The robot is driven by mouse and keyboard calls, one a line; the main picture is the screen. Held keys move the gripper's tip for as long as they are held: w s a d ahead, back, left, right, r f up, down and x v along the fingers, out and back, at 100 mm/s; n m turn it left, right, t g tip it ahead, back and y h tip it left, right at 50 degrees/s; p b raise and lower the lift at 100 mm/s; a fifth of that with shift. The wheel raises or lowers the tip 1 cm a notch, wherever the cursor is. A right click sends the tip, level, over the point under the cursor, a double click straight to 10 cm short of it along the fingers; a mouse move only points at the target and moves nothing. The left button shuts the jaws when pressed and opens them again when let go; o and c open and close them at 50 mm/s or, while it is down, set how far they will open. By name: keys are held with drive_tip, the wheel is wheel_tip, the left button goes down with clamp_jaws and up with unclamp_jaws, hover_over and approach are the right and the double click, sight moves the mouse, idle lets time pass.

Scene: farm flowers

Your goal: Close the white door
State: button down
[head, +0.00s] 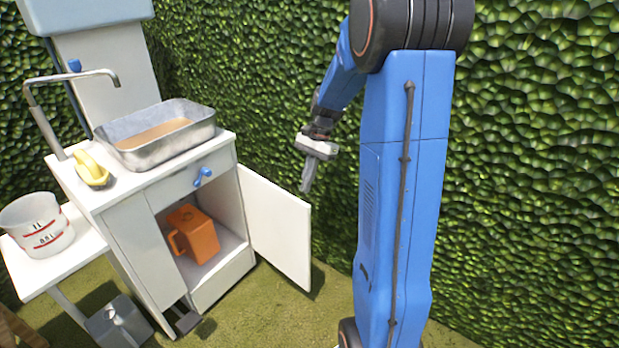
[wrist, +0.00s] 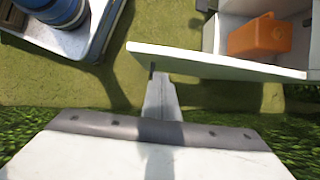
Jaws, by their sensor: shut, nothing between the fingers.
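The white door (head: 277,227) of the cabinet stands wide open, swung out to the right of the cabinet opening. In the wrist view the door's top edge (wrist: 215,63) runs across the picture, just beyond my fingertips. My gripper (head: 307,188) is shut and empty, pointing down by the door's free outer edge, on the hedge side. In the wrist view the shut fingers (wrist: 160,95) lie close to the door; I cannot tell whether they touch it. The white cabinet (head: 125,245) has an open compartment.
An orange jug (head: 194,233) stands inside the compartment. A metal basin (head: 157,133) and a yellow object (head: 91,168) are on the cabinet top. A measuring bucket (head: 38,225) stands on a side table at left. A hedge (head: 540,150) rises behind; grass in front of the door is clear.

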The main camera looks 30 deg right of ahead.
drive_tip(key=x, duration=0.6)
drive_tip(key=shift+a, duration=0.2)
